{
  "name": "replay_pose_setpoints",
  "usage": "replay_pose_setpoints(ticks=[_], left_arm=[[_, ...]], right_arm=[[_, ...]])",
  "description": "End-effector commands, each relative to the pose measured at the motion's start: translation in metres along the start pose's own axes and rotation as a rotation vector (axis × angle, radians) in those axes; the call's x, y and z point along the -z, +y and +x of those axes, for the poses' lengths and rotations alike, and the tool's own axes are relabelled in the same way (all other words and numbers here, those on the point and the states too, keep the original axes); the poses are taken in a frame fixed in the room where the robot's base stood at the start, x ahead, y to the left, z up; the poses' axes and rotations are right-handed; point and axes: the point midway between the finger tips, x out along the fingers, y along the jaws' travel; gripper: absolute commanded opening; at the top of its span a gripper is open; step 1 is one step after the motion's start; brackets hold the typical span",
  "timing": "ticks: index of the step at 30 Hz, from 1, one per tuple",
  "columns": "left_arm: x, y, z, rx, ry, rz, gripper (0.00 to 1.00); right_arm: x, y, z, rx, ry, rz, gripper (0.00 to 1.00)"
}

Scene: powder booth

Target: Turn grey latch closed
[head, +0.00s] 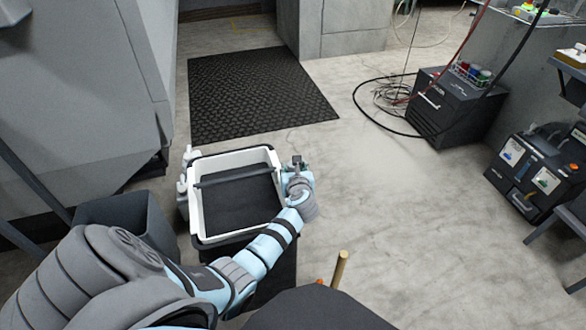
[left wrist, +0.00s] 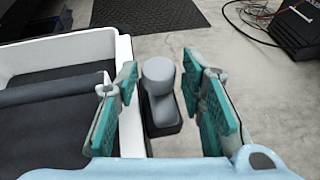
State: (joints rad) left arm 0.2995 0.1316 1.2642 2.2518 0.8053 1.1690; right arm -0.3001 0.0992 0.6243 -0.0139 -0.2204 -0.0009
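The grey latch (left wrist: 162,100) shows in the left wrist view as a rounded grey knob with a stubby arm on a dark base, beside the white-rimmed bin (left wrist: 122,50). My left gripper (left wrist: 162,108) is open, with one teal-padded finger on each side of the latch. Gaps show between the latch and both fingers. In the head view my left gripper (head: 299,172) is at the right side of the bin (head: 208,218), and I cannot make out the latch there. My right gripper is not in view.
The bin holds a dark interior with a dark bar across it. White fittings (head: 183,184) sit on its left side. A black ribbed mat (head: 258,92) lies beyond. A black box (head: 450,108) with cables stands at the right. The floor between is clear.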

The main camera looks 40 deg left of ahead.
Motion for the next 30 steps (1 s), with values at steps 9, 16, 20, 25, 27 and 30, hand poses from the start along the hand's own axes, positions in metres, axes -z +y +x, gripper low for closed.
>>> replay_pose_setpoints(ticks=[9,16,20,25,27,30], left_arm=[[0.000,0.001,0.026,-0.001,0.000,0.000,0.36],[-0.001,0.001,0.025,-0.001,0.000,0.000,0.28],[-0.001,0.001,0.025,-0.001,0.000,0.001,0.07],[-0.001,0.001,0.025,0.001,0.000,0.002,0.00],[-0.001,0.001,0.025,0.007,0.000,0.005,0.00],[-0.002,0.001,0.025,0.025,0.000,0.013,0.00]], right_arm=[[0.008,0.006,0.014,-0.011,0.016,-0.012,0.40],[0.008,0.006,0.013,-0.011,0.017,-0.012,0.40],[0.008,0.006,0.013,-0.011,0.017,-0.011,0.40],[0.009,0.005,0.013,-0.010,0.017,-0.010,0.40],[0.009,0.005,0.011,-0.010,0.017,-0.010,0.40],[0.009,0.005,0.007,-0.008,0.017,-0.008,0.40]])
